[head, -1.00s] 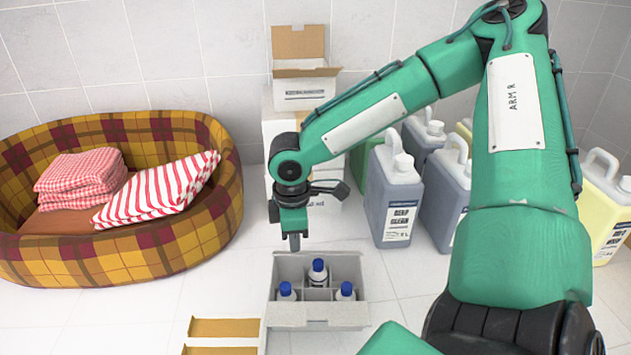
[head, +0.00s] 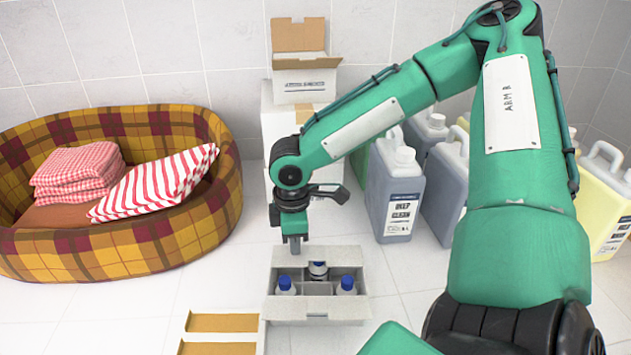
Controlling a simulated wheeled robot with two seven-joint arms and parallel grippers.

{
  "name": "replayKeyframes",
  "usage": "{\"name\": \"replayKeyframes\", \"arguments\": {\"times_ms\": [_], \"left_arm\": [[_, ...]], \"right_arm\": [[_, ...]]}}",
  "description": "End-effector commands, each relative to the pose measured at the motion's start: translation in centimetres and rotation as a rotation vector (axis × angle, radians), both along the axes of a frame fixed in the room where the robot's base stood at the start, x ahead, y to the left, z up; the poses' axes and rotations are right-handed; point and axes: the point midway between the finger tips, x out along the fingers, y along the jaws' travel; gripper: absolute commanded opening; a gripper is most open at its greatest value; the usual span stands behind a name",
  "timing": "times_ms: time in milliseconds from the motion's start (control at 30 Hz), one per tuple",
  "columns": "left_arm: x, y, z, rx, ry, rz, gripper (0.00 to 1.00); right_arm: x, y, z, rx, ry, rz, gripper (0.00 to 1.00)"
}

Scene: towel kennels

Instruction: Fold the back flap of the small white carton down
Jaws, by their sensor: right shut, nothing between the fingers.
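My left gripper is not in view.
A plaid pet bed (head: 130,245) with folded towels is at left. Behind the arm, another open carton (head: 305,88) tops a stack of white boxes (head: 283,125). Jugs (head: 395,190) stand at right. An open box with brown flaps (head: 222,323) lies front left.

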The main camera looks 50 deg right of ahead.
Motion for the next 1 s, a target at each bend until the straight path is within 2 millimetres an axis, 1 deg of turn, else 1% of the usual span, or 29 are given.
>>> {"name": "replayKeyframes", "arguments": {"times_ms": [133, 267, 900, 1000], "left_arm": [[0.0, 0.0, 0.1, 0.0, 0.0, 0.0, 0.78], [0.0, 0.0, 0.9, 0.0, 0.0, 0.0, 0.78], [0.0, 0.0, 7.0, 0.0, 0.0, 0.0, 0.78], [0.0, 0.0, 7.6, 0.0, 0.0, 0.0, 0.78]], "right_arm": [[0.0, 0.0, 0.1, 0.0, 0.0, 0.0, 0.0], [0.0, 0.0, 1.0, 0.0, -0.001, 0.0, 0.0], [0.0, 0.0, 7.5, 0.001, -0.001, 0.001, 0.0], [0.0, 0.0, 8.1, 0.001, -0.001, 0.001, 0.0]]}}
